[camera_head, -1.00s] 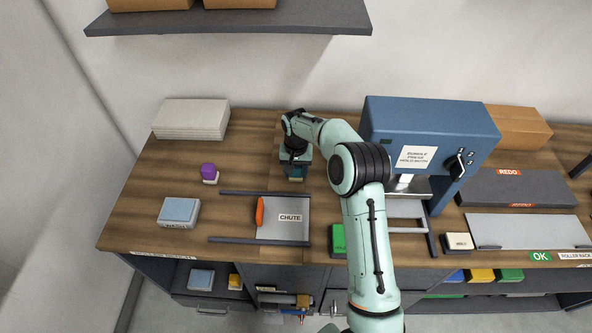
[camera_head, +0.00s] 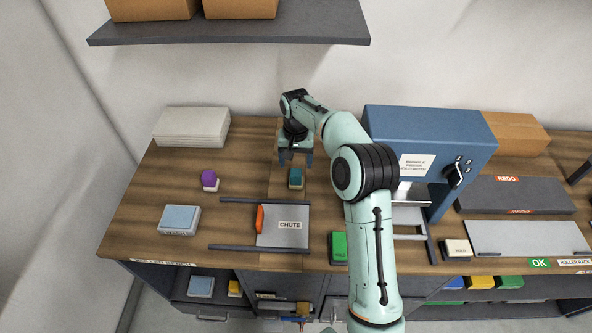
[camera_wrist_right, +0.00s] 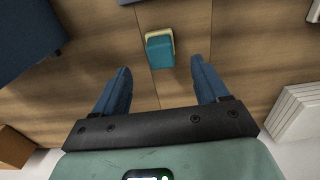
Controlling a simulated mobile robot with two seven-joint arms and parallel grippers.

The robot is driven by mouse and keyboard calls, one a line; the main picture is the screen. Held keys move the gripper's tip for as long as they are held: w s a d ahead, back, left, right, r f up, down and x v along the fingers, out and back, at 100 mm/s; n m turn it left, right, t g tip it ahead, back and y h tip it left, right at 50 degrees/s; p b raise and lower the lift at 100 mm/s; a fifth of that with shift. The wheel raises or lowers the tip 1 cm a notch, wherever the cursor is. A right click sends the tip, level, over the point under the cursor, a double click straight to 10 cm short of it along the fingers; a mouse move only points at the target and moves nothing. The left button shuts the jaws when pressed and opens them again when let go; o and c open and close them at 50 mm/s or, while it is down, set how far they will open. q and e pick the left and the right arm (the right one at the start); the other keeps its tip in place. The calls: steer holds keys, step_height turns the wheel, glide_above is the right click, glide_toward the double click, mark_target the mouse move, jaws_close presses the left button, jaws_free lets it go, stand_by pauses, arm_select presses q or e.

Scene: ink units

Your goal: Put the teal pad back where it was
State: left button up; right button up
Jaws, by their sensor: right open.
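The teal pad (camera_head: 296,177) lies on the wooden table, behind the chute plate. In the right wrist view the teal pad (camera_wrist_right: 160,51) shows a cream-coloured edge and sits beyond the fingertips, between their lines. My right gripper (camera_head: 295,162) is open and empty just behind the pad, apart from it. In the wrist view its two blue fingers (camera_wrist_right: 160,80) are spread wide with bare wood between them. My left gripper is not in view.
The chute plate (camera_head: 284,226) with an orange piece lies in front of the pad. A purple-topped stamp (camera_head: 209,180) and a pale blue block (camera_head: 180,219) are to the left. The blue press (camera_head: 428,140) stands to the right. A grey stack (camera_head: 192,126) is at the back left.

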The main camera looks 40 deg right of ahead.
mark_target(296, 173)
step_height(296, 173, up, 3)
steer(key=shift+r, duration=0.15)
stand_by(0.6)
